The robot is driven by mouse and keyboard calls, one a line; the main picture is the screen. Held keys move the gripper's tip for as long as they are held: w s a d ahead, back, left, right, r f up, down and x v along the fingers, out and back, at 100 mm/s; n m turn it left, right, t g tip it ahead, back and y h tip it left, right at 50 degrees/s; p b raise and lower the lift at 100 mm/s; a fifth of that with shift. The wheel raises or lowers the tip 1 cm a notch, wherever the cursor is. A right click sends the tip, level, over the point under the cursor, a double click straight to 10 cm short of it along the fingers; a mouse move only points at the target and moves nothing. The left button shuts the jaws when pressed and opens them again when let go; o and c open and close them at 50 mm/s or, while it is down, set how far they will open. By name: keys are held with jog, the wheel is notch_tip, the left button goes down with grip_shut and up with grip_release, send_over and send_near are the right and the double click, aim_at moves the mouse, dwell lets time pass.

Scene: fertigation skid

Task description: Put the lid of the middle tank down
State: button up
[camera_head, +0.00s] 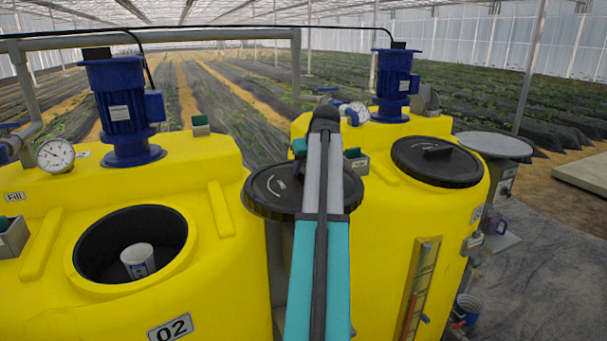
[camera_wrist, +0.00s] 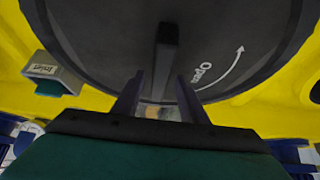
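A round black lid (camera_head: 262,190) is over the gap between tank 02 and the right tank. In the wrist view the lid (camera_wrist: 100,40) fills the upper middle, with a bar handle (camera_wrist: 165,60) and an "Open" arrow. My gripper (camera_wrist: 160,80) has its fingers on either side of the handle, with a visible gap on the left; it looks open. My arm hides the gripper and part of the lid in the head view. The yellow tank 02 (camera_head: 225,270) has an open dark mouth (camera_head: 120,225). Whether the lid rests on a support is hidden.
A white cup-like thing (camera_head: 138,260) shows inside the mouth. The right yellow tank (camera_head: 380,240) wears its black lid (camera_head: 437,162). A bare round grey plate (camera_head: 493,145) stands beyond it. Blue motors (camera_head: 122,110) and a gauge (camera_head: 55,156) rise from the tank tops. Open floor lies at right.

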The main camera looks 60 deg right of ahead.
jog(key=shift+b+v, duration=2.2)
jog(key=shift+v, duration=3.15)
